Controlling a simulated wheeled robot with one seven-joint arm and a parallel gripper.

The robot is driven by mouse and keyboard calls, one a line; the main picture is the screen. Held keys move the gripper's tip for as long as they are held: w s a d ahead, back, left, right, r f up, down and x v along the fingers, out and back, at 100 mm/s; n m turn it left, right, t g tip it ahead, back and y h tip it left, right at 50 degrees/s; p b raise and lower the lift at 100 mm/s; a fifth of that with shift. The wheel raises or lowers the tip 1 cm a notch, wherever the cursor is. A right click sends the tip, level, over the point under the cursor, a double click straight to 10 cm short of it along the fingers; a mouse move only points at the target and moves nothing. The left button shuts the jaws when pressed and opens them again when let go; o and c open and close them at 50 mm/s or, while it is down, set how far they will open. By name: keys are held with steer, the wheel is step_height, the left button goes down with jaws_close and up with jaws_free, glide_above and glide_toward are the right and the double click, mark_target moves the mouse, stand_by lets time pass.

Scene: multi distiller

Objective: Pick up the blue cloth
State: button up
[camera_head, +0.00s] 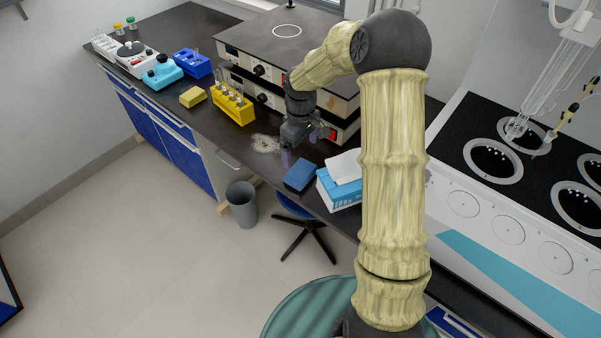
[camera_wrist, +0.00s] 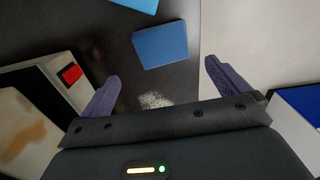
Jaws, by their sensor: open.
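The blue cloth (camera_head: 301,175) is a folded blue block lying on the dark bench top near its front edge, just left of the tissue box. In the wrist view the blue cloth (camera_wrist: 160,45) lies beyond the fingertips, roughly centred between them and slightly turned. My gripper (camera_head: 302,147) is above the bench, on the far side of the cloth and apart from it. In the wrist view my gripper (camera_wrist: 162,70) has its two purple fingers spread wide with nothing between them. No part of the cloth is held.
A white powdery patch (camera_head: 266,143) lies on the bench beside my gripper. A blue-white tissue box (camera_head: 338,190) stands right of the cloth. Stacked hot plates (camera_head: 280,75) stand behind. A yellow tube rack (camera_head: 233,104) and yellow sponge (camera_head: 193,97) stand left. A bin (camera_head: 241,205) is below.

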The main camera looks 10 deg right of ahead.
mark_target(301, 170)
step_height(301, 170, down, 3)
steer(key=shift+f, duration=0.1)
stand_by(0.3)
steer(key=f, duration=0.5)
steer(key=shift+s+a, duration=0.1)
steer(key=shift+s, duration=0.15)
steer(key=c, duration=0.8)
